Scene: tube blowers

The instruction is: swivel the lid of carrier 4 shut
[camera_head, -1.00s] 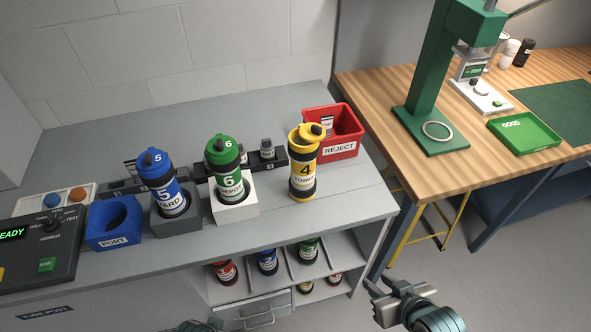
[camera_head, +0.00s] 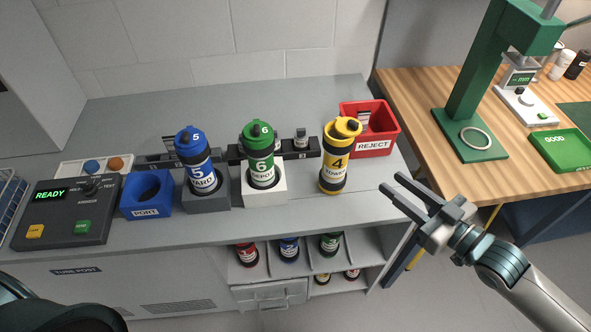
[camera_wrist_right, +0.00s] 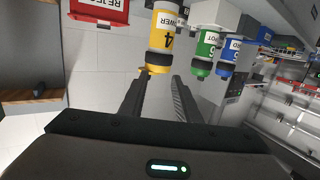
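Carrier 4 (camera_head: 333,178) is a yellow and black tube standing upright on the grey bench, left of the red bin. Its yellow lid (camera_head: 346,127) sits at the top and looks offset to the right of the tube's axis. My right gripper (camera_head: 392,182) is open and empty, to the right of the carrier, with its fingers pointing toward it and a gap between. My left gripper is not in view.
Green carrier 6 (camera_head: 261,168) and blue carrier 5 (camera_head: 198,174) stand in holders to the left. The red REJECT bin (camera_head: 374,146) is close behind and right of carrier 4. A dark rack (camera_head: 300,153) lies behind. The bench front right of carrier 4 is clear.

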